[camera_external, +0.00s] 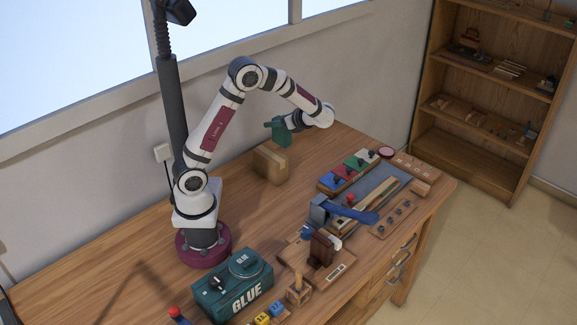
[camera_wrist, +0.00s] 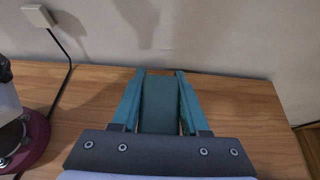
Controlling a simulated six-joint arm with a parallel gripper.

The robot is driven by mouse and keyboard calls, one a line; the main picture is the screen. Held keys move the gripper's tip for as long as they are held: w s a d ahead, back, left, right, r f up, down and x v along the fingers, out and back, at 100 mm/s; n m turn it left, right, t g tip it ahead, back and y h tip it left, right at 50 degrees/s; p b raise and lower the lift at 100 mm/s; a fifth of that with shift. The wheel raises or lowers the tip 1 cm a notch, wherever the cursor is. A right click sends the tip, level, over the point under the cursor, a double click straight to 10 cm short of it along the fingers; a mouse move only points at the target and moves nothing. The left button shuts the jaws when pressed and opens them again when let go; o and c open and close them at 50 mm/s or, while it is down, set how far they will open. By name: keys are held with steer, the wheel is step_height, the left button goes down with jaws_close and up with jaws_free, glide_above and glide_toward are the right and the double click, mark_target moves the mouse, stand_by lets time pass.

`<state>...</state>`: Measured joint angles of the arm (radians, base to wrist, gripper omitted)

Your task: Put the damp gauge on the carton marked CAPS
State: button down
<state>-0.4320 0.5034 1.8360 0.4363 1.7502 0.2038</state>
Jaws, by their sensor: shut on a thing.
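My gripper (camera_wrist: 160,76) has teal fingers and is shut on a dark green, block-like thing (camera_wrist: 160,106). It fills the space between the fingers. I take it for the damp gauge, but no dial or lettering shows on it. In the external view, the green held thing (camera_external: 282,138) is up against the wall side of the bench, just above a brown cardboard carton (camera_external: 270,165). I cannot tell whether it touches the carton's top. No CAPS marking is readable on the carton. The carton is hidden in the wrist view.
A teal GLUE box (camera_external: 233,290) stands at the front. A blue-handled tool (camera_external: 345,212), a brown block (camera_external: 322,248) and a tray of coloured blocks (camera_external: 348,172) crowd the right side. Bare wooden bench (camera_external: 130,270) lies left of my base.

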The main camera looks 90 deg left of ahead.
steer(key=shift+s+a+f, duration=0.7)
steer(key=shift+a+f, duration=0.4)
steer(key=shift+f, duration=0.35)
steer(key=shift+s+a+f, duration=0.75)
steer(key=shift+a+f, duration=0.35)
steer(key=shift+f, duration=0.4)
steer(key=shift+s+a+f, duration=0.7)
steer(key=shift+a+f, duration=0.4)
steer(key=shift+f, duration=0.35)
steer(key=shift+c, duration=2)
jaws_free()
steer(key=shift+f, duration=0.1)
